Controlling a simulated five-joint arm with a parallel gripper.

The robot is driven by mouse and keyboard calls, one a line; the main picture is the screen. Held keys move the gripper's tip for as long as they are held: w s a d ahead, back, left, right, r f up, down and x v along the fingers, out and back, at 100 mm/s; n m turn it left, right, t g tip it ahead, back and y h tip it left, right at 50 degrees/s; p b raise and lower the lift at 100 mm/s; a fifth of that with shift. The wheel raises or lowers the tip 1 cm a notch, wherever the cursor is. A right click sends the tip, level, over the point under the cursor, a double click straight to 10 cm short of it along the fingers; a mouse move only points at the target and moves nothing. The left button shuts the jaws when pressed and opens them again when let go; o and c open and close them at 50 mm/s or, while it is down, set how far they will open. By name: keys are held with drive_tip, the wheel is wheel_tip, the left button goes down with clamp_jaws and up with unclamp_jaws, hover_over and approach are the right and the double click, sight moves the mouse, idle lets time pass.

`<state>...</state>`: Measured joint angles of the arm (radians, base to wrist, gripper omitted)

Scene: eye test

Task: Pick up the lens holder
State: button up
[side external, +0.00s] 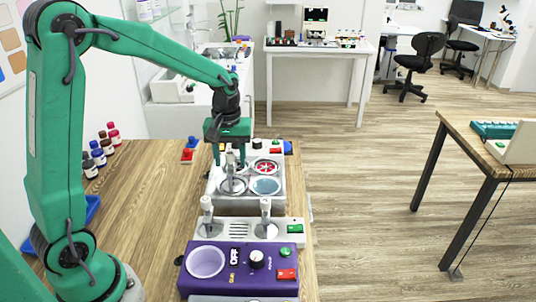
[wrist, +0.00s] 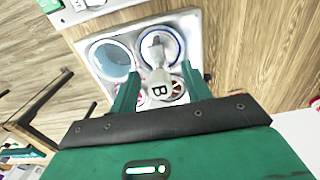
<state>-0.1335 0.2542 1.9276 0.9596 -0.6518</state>
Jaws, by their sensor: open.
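A grey upright piece with a "B" on its top, which looks like the lens holder (wrist: 159,86), stands in a blue-rimmed round well of the white tray (wrist: 98,35). In the side view the lens holder (side external: 231,184) rises from the tray's front left well. My gripper (side external: 231,162) is above the tray (side external: 222,200), pointing down. In the wrist view my gripper (wrist: 160,72) is open, with the lens holder's top showing between its two green fingers. I cannot tell whether either finger touches it.
The tray also has a blue disc (side external: 265,186) and a red spoked disc (side external: 265,167). In front are a grey panel (side external: 290,239) with two upright posts and a purple box (side external: 240,280). Small bottles (side external: 97,155) stand at the left.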

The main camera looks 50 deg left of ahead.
drive_tip(key=shift+f, duration=1)
drive_tip(key=shift+c, duration=0.5)
clamp_jaws()
